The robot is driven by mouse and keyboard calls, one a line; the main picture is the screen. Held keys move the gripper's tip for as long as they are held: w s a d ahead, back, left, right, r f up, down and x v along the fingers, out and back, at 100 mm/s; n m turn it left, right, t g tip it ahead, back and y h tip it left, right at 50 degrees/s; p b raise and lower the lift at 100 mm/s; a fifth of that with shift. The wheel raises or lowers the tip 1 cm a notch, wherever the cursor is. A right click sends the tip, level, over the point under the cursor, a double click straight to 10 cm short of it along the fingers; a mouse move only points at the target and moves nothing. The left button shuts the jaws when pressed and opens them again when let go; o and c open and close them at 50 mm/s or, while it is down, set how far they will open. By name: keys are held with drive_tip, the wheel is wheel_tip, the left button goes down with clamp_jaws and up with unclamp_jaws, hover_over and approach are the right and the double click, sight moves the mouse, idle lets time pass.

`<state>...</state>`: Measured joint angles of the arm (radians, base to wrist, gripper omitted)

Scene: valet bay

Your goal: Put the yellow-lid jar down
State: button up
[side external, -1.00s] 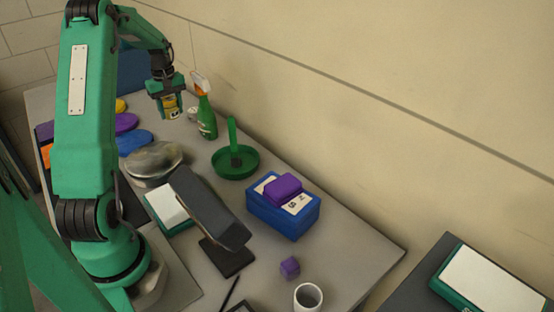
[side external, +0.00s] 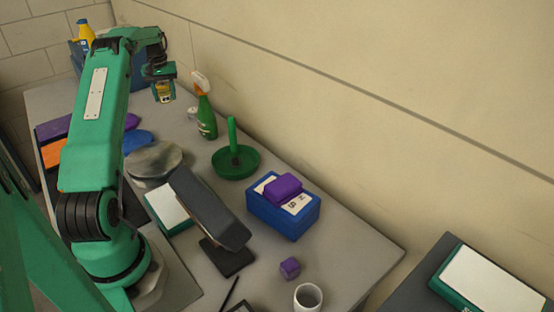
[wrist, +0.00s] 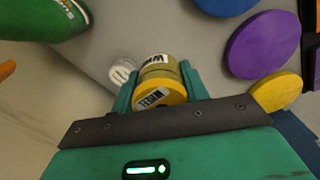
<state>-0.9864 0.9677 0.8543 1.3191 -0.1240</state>
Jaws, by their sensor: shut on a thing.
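The yellow-lid jar (wrist: 158,78) is held between the two green fingers of my gripper (wrist: 155,90) in the wrist view. It has a yellow lid and white labels with dark print. In the side view my gripper (side external: 163,90) is at the far end of the table, left of the spray bottle, with the jar (side external: 163,97) showing small below it. The jar appears to be above the grey table top; the exact gap cannot be told.
A green spray bottle (side external: 206,112) stands near the wall. A small white-topped item (wrist: 122,71) stands close beside the jar. Blue (wrist: 225,3), purple (wrist: 262,44) and yellow (wrist: 277,91) discs lie to the right in the wrist view. Grey table (wrist: 190,30) is bare beyond the jar.

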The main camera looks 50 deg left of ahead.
sight(172, 125)
drive_tip(key=shift+a, duration=0.15)
drive_tip(key=shift+f, duration=0.1)
drive_tip(key=shift+f, duration=4.95)
drive_tip(key=o, duration=1)
drive_tip(key=shift+f, duration=0.1)
drive_tip(key=shift+c, duration=0.2)
wheel_tip(172, 125, up, 12)
drive_tip(key=shift+r, duration=0.15)
